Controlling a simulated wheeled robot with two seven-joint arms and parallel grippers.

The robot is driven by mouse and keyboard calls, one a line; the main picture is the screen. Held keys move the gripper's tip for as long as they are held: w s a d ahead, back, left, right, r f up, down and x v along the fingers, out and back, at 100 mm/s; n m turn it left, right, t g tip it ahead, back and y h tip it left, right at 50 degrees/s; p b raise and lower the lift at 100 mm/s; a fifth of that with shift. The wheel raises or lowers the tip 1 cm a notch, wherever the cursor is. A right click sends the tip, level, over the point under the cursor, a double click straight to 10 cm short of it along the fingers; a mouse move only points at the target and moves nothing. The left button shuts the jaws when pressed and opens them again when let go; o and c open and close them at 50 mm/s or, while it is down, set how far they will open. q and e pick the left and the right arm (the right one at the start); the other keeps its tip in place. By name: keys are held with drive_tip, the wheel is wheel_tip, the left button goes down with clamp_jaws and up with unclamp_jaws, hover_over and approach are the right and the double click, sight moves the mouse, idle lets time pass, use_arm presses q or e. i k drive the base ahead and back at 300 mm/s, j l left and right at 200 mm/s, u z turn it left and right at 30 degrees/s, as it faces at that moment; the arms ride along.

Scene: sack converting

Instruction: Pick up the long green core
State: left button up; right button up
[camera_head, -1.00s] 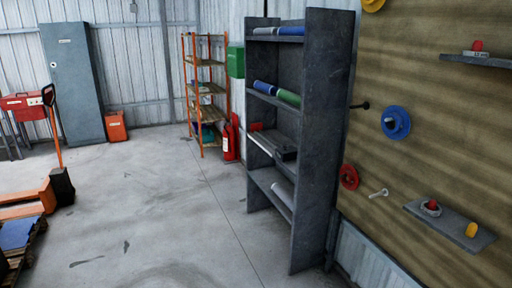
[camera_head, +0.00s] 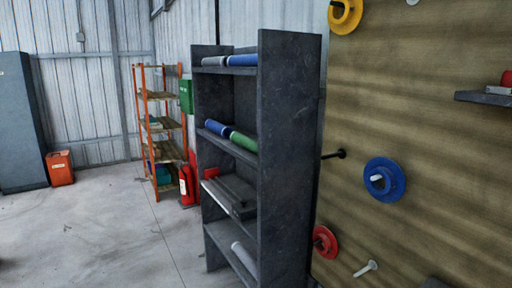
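A green core (camera_head: 243,140) lies on the second shelf from the top of a dark grey shelving unit (camera_head: 285,150). It is to the right of a blue core (camera_head: 217,127), end to end with it along the shelf. The unit's near side panel hides part of the shelf interior. Neither of my grippers shows in the head view.
The top shelf holds a grey core (camera_head: 213,61) and a blue core (camera_head: 242,60). A white core (camera_head: 244,256) lies on the bottom shelf. A red extinguisher (camera_head: 187,185) stands behind the unit.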

sight(247, 143)
drive_tip(key=i+j+z, duration=0.25)
drive_tip(key=i+j, duration=0.7)
drive_tip(key=i, duration=0.3)
drive_tip(key=i+j+z, duration=0.25)
drive_tip(key=i+j, duration=0.9)
